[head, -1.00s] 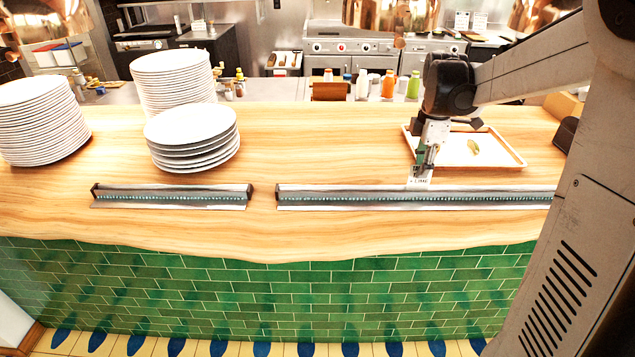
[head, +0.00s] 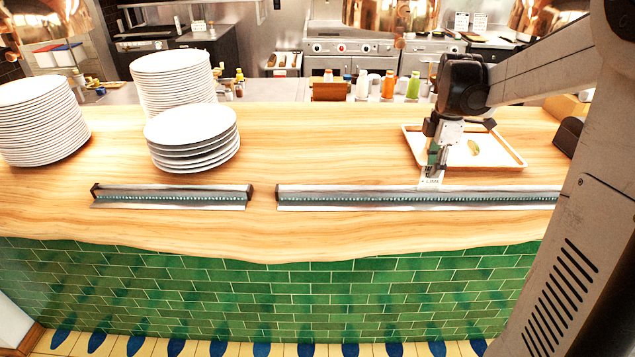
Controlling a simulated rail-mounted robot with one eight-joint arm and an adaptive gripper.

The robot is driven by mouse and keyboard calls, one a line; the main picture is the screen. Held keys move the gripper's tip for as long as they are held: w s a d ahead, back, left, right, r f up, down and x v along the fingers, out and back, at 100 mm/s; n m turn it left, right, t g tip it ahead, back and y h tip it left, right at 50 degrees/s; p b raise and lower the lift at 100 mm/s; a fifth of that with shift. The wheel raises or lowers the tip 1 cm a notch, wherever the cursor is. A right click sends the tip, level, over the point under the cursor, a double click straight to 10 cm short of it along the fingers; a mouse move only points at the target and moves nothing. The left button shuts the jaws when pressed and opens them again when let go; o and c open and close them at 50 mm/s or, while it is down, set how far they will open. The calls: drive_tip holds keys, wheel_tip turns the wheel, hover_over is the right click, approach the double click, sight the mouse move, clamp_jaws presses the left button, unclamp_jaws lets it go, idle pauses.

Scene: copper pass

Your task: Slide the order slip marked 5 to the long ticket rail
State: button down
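The long ticket rail (head: 350,198) lies along the front of the wooden counter, to the right of a short rail. My gripper (head: 431,177) is just behind the long rail, in front of the tray. A white order slip (head: 430,184) with dark print is at its fingertips, its lower edge at the rail's back edge. The slip's number is too small to read. The fingers appear closed around the slip. I cannot tell whether the slip touches the rail.
A short ticket rail (head: 172,197) lies at the left. Plate stacks (head: 192,135) stand on the counter's left half. A wooden-rimmed tray (head: 512,160) with a small greenish item (head: 473,147) sits behind my gripper. The counter between the plates and tray is clear.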

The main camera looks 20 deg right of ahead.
drive_tip(key=shift+s+d, duration=0.35)
drive_tip(key=shift+d, duration=0.75)
drive_tip(key=shift+s+d, duration=0.3)
drive_tip(key=shift+d, duration=0.75)
drive_tip(key=shift+s+d, duration=0.35)
drive_tip(key=shift+d, duration=0.75)
drive_tip(key=shift+s+d+b, duration=0.15)
drive_tip(key=shift+s+d, duration=0.2)
drive_tip(key=shift+d, duration=0.75)
drive_tip(key=shift+s+d+b, duration=0.1)
drive_tip(key=shift+s+d, duration=0.25)
drive_tip(key=shift+d, duration=0.8)
drive_tip(key=shift+s+d+b, duration=0.15)
drive_tip(key=shift+s+d, duration=0.2)
drive_tip(key=shift+d, duration=0.75)
drive_tip(key=shift+d, duration=0.15)
drive_tip(key=shift+s+d, duration=0.35)
drive_tip(key=shift+d, duration=0.7)
drive_tip(key=shift+s+d, duration=0.35)
drive_tip(key=shift+d, duration=0.7)
drive_tip(key=shift+s+d, duration=0.35)
drive_tip(key=shift+d, duration=0.7)
drive_tip(key=shift+d, duration=0.1)
drive_tip(key=shift+s+d, duration=0.35)
drive_tip(key=shift+d, duration=0.75)
drive_tip(key=shift+s+d, duration=0.35)
drive_tip(key=shift+d, duration=0.75)
drive_tip(key=shift+s+d, duration=0.35)
drive_tip(key=shift+d, duration=0.75)
drive_tip(key=shift+d, duration=0.1)
